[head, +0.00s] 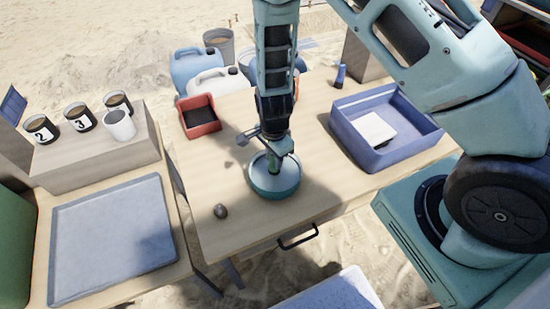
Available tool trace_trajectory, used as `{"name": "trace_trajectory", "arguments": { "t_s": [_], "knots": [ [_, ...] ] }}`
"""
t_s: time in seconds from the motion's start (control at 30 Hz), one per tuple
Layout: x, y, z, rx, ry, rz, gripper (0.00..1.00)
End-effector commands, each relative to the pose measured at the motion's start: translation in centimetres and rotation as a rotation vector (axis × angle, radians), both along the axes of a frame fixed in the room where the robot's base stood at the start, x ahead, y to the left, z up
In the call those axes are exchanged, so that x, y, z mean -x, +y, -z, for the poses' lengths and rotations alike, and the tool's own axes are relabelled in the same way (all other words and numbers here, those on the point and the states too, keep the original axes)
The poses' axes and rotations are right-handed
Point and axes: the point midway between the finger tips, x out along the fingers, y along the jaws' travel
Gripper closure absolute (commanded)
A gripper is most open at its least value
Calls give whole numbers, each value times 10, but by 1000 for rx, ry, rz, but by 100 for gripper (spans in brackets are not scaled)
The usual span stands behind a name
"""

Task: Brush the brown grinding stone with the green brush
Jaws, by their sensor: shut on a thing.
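My gripper (274,148) is shut on the dark green handle of the green brush (273,167), pointing down over the middle of the wooden table. The handle's lower end meets a round teal, dish-like thing (264,194) with a pale top. I cannot tell whether this is a separate bowl or part of the brush, and no bristles show. A small rounded grey-brown stone (220,211), which looks like the grinding stone, lies on the table to the left and nearer the front edge. It is apart from the gripper and the brush.
A blue bin (395,152) holding a white block stands at the table's right, and a red tray (199,118) at its back left. A black drawer handle (298,237) juts from the front. A grey tray (112,235) lies on the left table. Bare tabletop surrounds the stone.

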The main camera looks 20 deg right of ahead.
Motion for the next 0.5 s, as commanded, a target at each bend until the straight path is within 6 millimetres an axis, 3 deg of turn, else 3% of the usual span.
{"name": "trace_trajectory", "arguments": {
  "t_s": [0.5],
  "knots": [
    [20,2,1,0,-1,-1,96]
  ]
}}
